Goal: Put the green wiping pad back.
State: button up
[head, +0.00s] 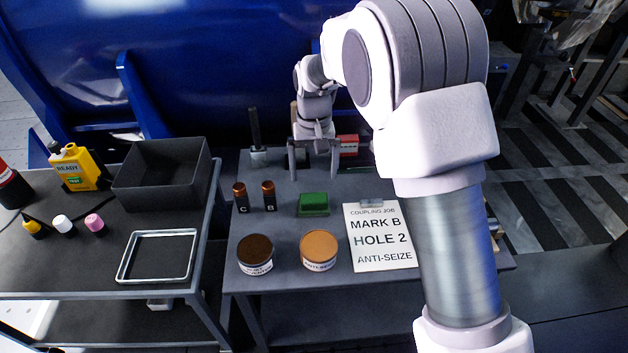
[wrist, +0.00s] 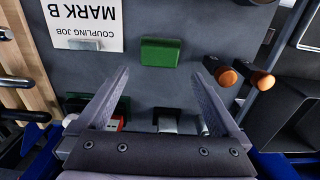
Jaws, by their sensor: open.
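The green wiping pad (head: 314,203) lies on the grey bench top (head: 287,256), left of the white job card and right of the two dark bottles. In the wrist view the pad (wrist: 160,52) sits beyond the fingertips, roughly midway between them. My gripper (head: 313,176) is open and empty behind the pad in the head view; it also shows in the wrist view (wrist: 161,82). The pad and the gripper are apart. Whether the pad rests in a holder cannot be told.
Two bottles marked C (head: 240,197) and B (head: 269,196) stand left of the pad. Two round tins (head: 256,254) (head: 319,249) stand in front. The job card (head: 380,237) lies right. A red box (head: 348,145) is behind. A left cart carries a dark bin (head: 163,174) and metal tray (head: 158,257).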

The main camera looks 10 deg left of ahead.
jog(key=s+d+r+m+t+y, duration=0.1)
jog(key=s+d+r, duration=0.3)
jog(key=d+r, duration=0.4)
jog(key=s+d+r+m+t, duration=0.1)
jog(key=s+d+r, duration=0.4)
jog(key=r, duration=0.4)
jog(key=s+d+r+t, duration=0.1)
jog(key=s+d, duration=0.4)
jog(key=s, duration=0.3)
jog(key=s+d+r+m+t+h, duration=0.1)
jog(key=s+d+t, duration=0.1)
jog(key=s+d, duration=0.4)
jog(key=s, duration=0.2)
jog(key=shift+s+d+t+p, duration=0.15)
jog(key=shift+s+t+p, duration=0.15)
jog(key=shift+s, duration=0.05)
jog(key=shift+r, duration=0.15)
notch_tip(320, 180, up, 21)
jog(key=p, duration=2.1)
jog(key=shift+r, duration=0.1)
